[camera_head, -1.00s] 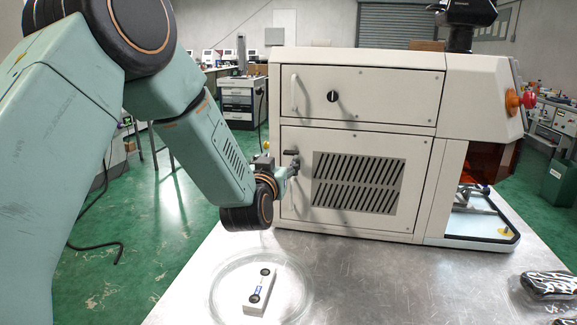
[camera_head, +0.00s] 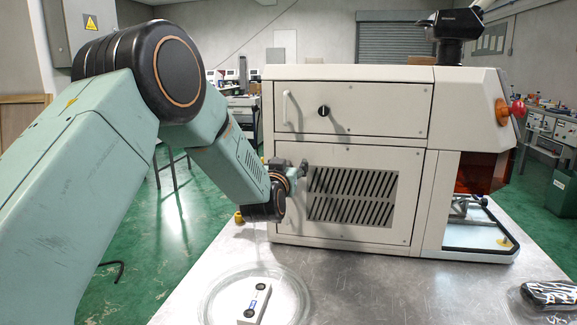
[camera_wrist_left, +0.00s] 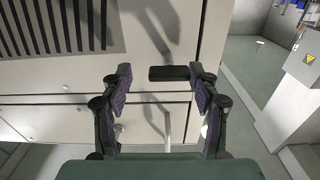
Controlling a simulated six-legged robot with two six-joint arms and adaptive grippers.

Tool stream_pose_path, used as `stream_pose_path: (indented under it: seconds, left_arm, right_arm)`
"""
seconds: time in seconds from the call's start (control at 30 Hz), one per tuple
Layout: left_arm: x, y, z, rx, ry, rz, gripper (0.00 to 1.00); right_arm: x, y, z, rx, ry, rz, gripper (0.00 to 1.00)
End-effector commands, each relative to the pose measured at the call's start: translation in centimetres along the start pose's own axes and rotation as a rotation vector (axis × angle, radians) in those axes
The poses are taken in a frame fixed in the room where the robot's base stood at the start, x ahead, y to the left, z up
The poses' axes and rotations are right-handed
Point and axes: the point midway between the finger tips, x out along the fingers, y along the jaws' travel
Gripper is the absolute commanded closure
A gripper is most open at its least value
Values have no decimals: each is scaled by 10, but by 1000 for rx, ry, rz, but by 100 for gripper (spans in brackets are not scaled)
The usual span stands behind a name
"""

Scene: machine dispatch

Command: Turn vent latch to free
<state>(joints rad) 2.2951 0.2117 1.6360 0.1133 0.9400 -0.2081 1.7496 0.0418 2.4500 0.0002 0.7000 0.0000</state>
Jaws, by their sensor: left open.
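The vent latch (camera_wrist_left: 168,73) is a dark horizontal bar on the cream machine's lower door, beside the slotted vent grille (camera_head: 352,196). In the left wrist view the bar lies between the fingers of my left gripper (camera_wrist_left: 160,85). Its right end is at or close to the right finger; I cannot tell whether they touch. The left finger stands clear of it. In the head view my left gripper (camera_head: 292,168) is at the door's left edge, and the wrist and fingers largely obscure the latch. My right gripper is not in view.
The upper panel (camera_head: 370,108) has a white handle (camera_head: 291,108) and a black knob (camera_head: 323,111). A round clear dish (camera_head: 212,298) holding a white block (camera_head: 254,302) stands in front on the metal table. A black patterned object (camera_head: 550,292) lies at right.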

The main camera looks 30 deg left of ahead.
Motion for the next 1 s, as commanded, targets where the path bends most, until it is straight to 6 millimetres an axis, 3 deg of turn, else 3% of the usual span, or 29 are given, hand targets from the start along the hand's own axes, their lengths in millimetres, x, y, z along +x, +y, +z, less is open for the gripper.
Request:
stream_pose_path:
  seconds: [0.23,0.87,1.0]
  left_arm:
    - [1,-1,1,-1,-2,-2,40]
    - [1,-2,1,-2,-2,-3,94]
    - [1,-1,1,-1,-3,-1,95]
  right_arm:
    - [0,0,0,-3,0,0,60]
    - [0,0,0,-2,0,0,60]
    - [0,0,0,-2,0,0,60]
